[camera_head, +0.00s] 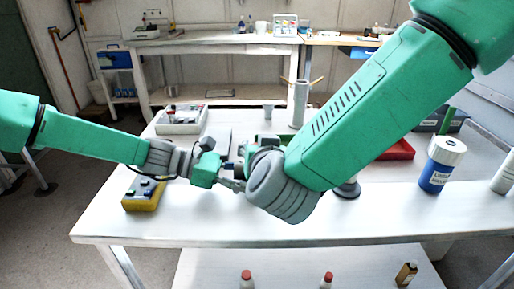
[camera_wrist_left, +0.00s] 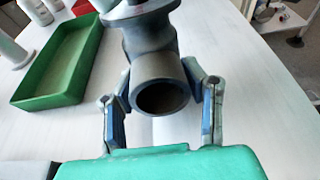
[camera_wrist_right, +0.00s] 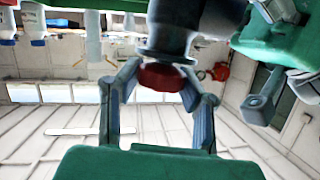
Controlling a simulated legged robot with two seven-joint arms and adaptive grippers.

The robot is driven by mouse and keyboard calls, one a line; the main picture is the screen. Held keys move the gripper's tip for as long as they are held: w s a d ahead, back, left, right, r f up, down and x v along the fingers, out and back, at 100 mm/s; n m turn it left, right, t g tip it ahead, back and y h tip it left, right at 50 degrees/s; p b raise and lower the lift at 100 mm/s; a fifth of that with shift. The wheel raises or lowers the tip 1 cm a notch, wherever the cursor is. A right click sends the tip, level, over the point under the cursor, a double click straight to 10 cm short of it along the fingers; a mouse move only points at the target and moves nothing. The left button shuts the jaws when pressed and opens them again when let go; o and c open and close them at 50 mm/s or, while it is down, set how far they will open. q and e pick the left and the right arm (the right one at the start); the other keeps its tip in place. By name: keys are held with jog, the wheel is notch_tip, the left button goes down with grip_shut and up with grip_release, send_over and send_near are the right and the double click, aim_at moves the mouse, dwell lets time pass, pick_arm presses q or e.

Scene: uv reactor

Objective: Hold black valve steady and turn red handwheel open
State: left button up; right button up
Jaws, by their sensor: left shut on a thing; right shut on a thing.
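The black valve (camera_wrist_left: 152,45) shows in the left wrist view, its round open pipe end facing the camera. My left gripper (camera_wrist_left: 160,92) is shut on this pipe, with one finger on each side. The red handwheel (camera_wrist_right: 160,77) shows in the right wrist view, below the valve's dark flange. My right gripper (camera_wrist_right: 158,86) is shut on the handwheel, one finger at each side. In the head view my left gripper (camera_head: 232,182) meets my right wrist above the table. There, my right wrist hides the handwheel and most of the valve.
A green tray (camera_wrist_left: 60,62) lies beside the valve in the left wrist view. In the head view, a yellow box (camera_head: 144,194) stands at the table's left, a blue-and-white canister (camera_head: 440,165) and a red tray (camera_head: 400,150) at the right. The table's front strip (camera_head: 260,232) is clear.

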jog(key=shift+d+n+y, duration=0.1)
jog(key=shift+n+y, duration=0.8)
jog(key=shift+y, duration=0.1)
pick_arm(q)
jog(key=shift+a, duration=0.1)
pick_arm(e)
jog(key=shift+y, duration=0.3)
jog(key=o, duration=1.2)
jog(key=shift+o, duration=0.2)
jog(key=v, duration=1.1)
jog(key=shift+s+r, duration=0.2)
jog(key=shift+s, duration=0.2)
pick_arm(q)
jog(key=o, duration=0.9)
